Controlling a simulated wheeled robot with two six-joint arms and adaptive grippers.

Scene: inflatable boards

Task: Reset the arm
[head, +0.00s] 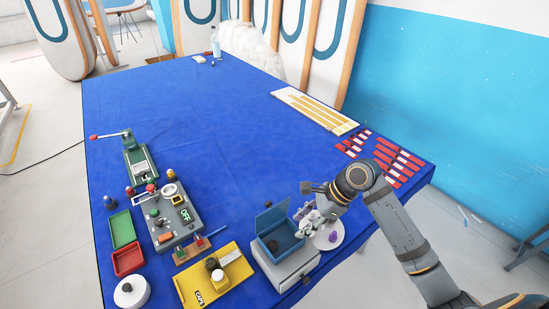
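My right arm (400,230) comes in from the lower right in the head view and bends over the near right part of the blue table (230,130). My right gripper (312,205) hangs above a white round dish (330,237) with a purple piece on it, beside an open blue box (278,236). The fingers are small and overlap the things behind them, so I cannot tell whether they are open or shut. My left arm and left gripper are not in view.
A grey control box (172,222), green tray (122,230), red tray (128,259), yellow board (215,278) and white round container (132,292) stand at the near left. Red strips (398,160) and a pale board (315,110) lie at the right. The table's middle is clear.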

